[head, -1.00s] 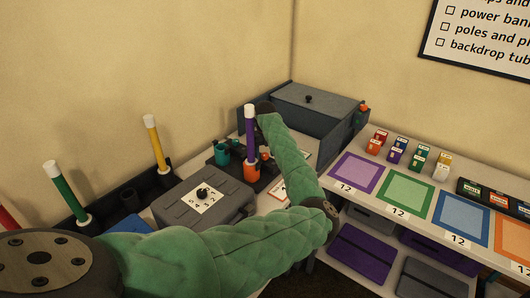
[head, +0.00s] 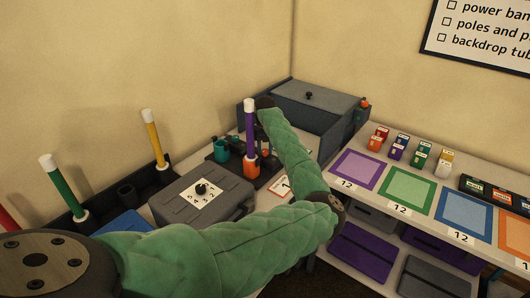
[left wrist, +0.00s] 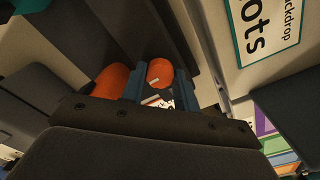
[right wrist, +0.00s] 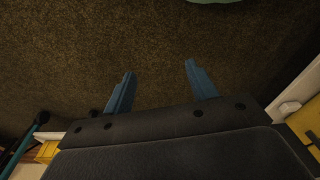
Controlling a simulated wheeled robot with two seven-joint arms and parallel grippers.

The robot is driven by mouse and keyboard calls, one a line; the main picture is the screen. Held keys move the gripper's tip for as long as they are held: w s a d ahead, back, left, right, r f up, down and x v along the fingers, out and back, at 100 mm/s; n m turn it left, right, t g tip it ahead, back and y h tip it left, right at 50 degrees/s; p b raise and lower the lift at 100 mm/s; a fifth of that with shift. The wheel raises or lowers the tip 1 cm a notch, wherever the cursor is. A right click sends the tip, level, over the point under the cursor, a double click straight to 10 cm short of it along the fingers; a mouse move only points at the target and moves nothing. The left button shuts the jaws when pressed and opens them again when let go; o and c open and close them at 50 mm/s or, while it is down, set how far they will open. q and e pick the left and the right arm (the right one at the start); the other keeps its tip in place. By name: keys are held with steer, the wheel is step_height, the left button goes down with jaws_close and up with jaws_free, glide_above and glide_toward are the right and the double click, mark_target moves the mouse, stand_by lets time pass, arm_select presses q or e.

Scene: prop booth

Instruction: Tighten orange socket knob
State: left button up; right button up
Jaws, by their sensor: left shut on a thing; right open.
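The orange socket (head: 250,166) stands on a dark base, with an upright purple pole (head: 250,125) with a white tip in it. In the left wrist view an orange knob (left wrist: 159,72) sits between the blue fingers of my left gripper (left wrist: 157,80), which is shut on it. A larger orange body, apparently the socket (left wrist: 112,80), shows beside the left finger. My right gripper (right wrist: 160,70) is open and empty above dark carpet.
A grey case (head: 200,198) with a dial lies left of the socket; a teal socket (head: 221,149) stands just behind. Yellow (head: 153,138) and green (head: 62,186) poles stand at left. A lidded grey bin (head: 315,103) is behind. The right table holds coloured mats and small boxes.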

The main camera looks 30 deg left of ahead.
mark_target(265, 150)
arm_select(q)
steer(key=m+b, duration=0.3)
steer(key=m, duration=0.1)
steer(key=shift+m, duration=0.3)
arm_select(e)
steer(key=w+a+r, duration=0.1)
steer(key=w+r, duration=0.2)
steer(key=r, duration=1.2)
steer(key=shift+a, duration=0.35)
arm_select(q)
steer(key=o, duration=1)
steer(key=shift+c, duration=0.2)
steer(key=shift+r, duration=0.3)
step_height(265, 150, up, 7)
steer(key=b, duration=0.2)
steer(key=shift+r+b, duration=0.1)
steer(key=shift+b, duration=0.2)
arm_select(e)
step_height(265, 150, up, 10)
steer(key=s, duration=0.1)
steer(key=shift+s+r, duration=0.2)
steer(key=shift+s, duration=0.05)
